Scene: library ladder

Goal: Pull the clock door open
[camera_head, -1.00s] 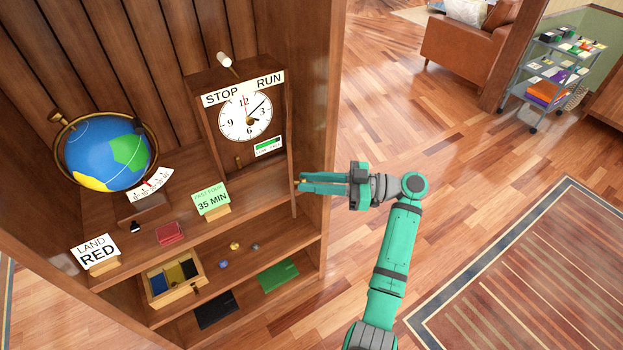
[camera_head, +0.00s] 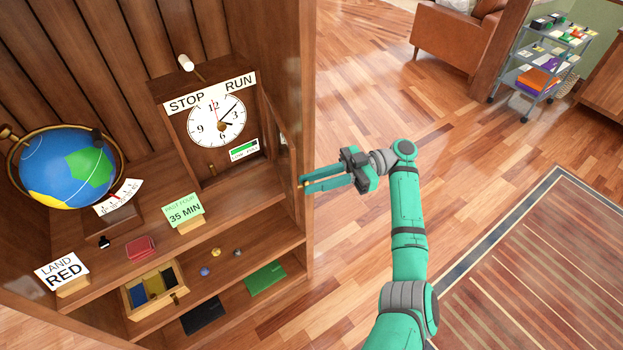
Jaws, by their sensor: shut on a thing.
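The clock (camera_head: 217,121) is a wooden case with a white dial, standing on the shelf unit's top. Its wooden door (camera_head: 283,135) stands out from the right side of the case, seen at a steep angle, and the dial is uncovered. My gripper (camera_head: 304,185) comes in from the right, beside the door's lower outer edge. Its green fingers are closed on a small brass knob there. The knob is mostly hidden by the fingertips.
The shelf unit's side wall (camera_head: 307,80) stands just behind the door. A globe (camera_head: 70,165), a green 35 MIN card (camera_head: 183,211) and a red box (camera_head: 140,248) stand left of my gripper. Open wooden floor (camera_head: 375,95) lies to the right.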

